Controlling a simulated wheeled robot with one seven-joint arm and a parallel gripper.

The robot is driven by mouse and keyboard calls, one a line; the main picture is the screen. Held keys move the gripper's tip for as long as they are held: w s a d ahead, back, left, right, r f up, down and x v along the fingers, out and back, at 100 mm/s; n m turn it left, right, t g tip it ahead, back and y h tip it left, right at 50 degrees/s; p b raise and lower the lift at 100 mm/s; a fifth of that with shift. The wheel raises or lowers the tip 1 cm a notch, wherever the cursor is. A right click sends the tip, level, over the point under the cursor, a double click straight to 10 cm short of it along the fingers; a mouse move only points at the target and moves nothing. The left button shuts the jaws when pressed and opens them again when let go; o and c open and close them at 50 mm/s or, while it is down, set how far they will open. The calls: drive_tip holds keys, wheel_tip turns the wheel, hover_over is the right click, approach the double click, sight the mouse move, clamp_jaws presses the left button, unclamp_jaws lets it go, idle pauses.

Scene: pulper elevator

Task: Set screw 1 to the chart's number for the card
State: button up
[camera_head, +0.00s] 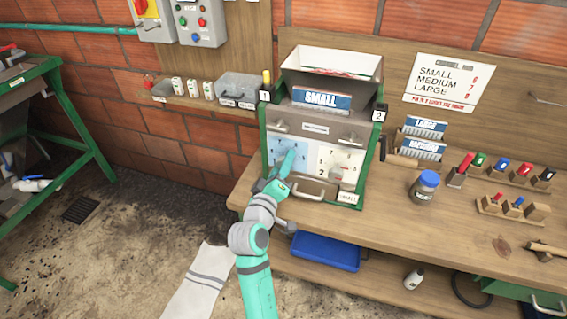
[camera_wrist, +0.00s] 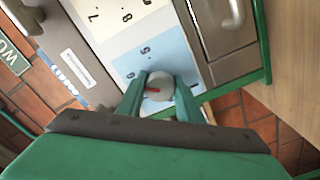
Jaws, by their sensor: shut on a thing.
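The pulper (camera_head: 274,115) stands on the bench with a blue SMALL card (camera_head: 320,99) on its front. Tag 1 is at its left, tag 2 at its right. The left dial plate is light blue (camera_head: 274,150); in the wrist view (camera_wrist: 128,62) a 6 and perhaps a 5 show on it. My gripper (camera_head: 288,164) is at this plate. In the wrist view it (camera_wrist: 159,88) is shut on a round grey knob (camera_wrist: 160,80) with a red mark pointing left; fingers hide part of the numbers. The wall chart (camera_head: 448,82) lists SMALL, MEDIUM, LARGE with red numbers, too small to read surely.
The white right dial plate (camera_head: 326,160) has its own knob. LARGE (camera_head: 424,127) and MEDIUM (camera_head: 420,149) cards stand right of the pulper. A blue-lidded jar (camera_head: 424,187) and racks of coloured-handled tools (camera_head: 510,172) are on the bench. A blue tray (camera_head: 326,252) lies below.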

drive_tip(key=shift+n, duration=0.5)
drive_tip(key=o, duration=1)
drive_tip(key=shift+o, duration=0.2)
drive_tip(key=shift+s, duration=0.1)
drive_tip(key=v, duration=1)
drive_tip(key=shift+s+a, duration=0.2)
drive_tip(key=shift+s, duration=0.15)
